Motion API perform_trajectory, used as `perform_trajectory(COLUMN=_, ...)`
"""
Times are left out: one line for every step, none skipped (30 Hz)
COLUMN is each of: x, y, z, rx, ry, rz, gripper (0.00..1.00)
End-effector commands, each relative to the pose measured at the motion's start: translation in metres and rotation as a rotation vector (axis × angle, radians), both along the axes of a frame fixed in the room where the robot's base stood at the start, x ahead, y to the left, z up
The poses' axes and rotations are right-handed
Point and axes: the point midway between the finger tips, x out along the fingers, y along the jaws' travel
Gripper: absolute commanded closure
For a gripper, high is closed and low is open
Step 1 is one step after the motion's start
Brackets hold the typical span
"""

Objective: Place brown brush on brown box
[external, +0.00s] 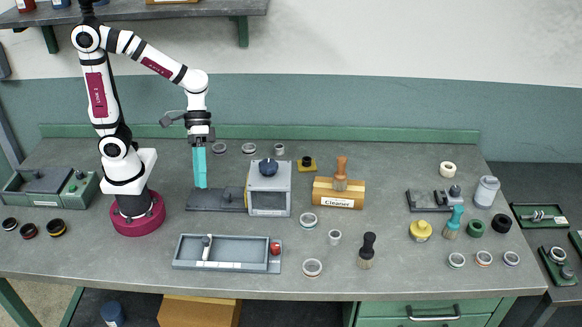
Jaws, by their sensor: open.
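The brown brush (341,170) stands upright, handle up, at the brown box (325,195), a wooden-looking block labelled "Cleaner". Its bristle end is down at the top of the box; I cannot tell whether it rests on it or in a hole. My gripper (201,142) points down, well to the left of the box, over the dark flat plate left of the grey machine. It is open, with no object seen in it. A turquoise strip (200,168) extends straight down below it to the plate.
The grey machine (269,190) with a dark blue knob stands between my gripper and the box. A grey tray (222,253) lies in front. A black brush (367,250), a teal brush (453,222) and a yellow pot (420,231) stand right. Several rings lie around.

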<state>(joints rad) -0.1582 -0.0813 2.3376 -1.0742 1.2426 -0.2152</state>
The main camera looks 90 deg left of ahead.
Motion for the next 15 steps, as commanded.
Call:
perform_trajectory(x=-0.044, y=0.017, z=-0.003, rx=0.171, ry=-0.063, rz=-0.248, gripper=0.36)
perform_trajectory(x=-0.066, y=0.033, z=-0.007, rx=0.274, ry=-0.089, rz=-0.389, gripper=0.36)
perform_trajectory(x=-0.088, y=0.056, z=-0.01, rx=0.399, ry=-0.113, rz=-0.552, gripper=0.36)
perform_trajectory(x=-0.1, y=0.072, z=-0.011, rx=0.48, ry=-0.124, rz=-0.653, gripper=0.36)
perform_trajectory(x=-0.108, y=0.086, z=-0.01, rx=0.55, ry=-0.132, rz=-0.735, gripper=0.36)
perform_trajectory(x=-0.116, y=0.102, z=-0.009, rx=0.624, ry=-0.138, rz=-0.822, gripper=0.36)
perform_trajectory(x=-0.12, y=0.111, z=-0.009, rx=0.667, ry=-0.139, rz=-0.868, gripper=0.36)
perform_trajectory(x=-0.122, y=0.118, z=-0.008, rx=0.699, ry=-0.14, rz=-0.903, gripper=0.36)
perform_trajectory(x=-0.124, y=0.124, z=-0.007, rx=0.727, ry=-0.14, rz=-0.932, gripper=0.36)
perform_trajectory(x=-0.124, y=0.126, z=-0.006, rx=0.737, ry=-0.139, rz=-0.943, gripper=0.36)
perform_trajectory(x=-0.125, y=0.127, z=-0.006, rx=0.741, ry=-0.138, rz=-0.947, gripper=0.36)
perform_trajectory(x=-0.125, y=0.127, z=-0.006, rx=0.742, ry=-0.137, rz=-0.948, gripper=0.36)
perform_trajectory(x=-0.124, y=0.127, z=-0.006, rx=0.741, ry=-0.137, rz=-0.946, gripper=0.36)
perform_trajectory(x=-0.124, y=0.127, z=-0.006, rx=0.741, ry=-0.137, rz=-0.945, gripper=0.36)
perform_trajectory(x=-0.124, y=0.127, z=-0.006, rx=0.741, ry=-0.137, rz=-0.944, gripper=0.36)
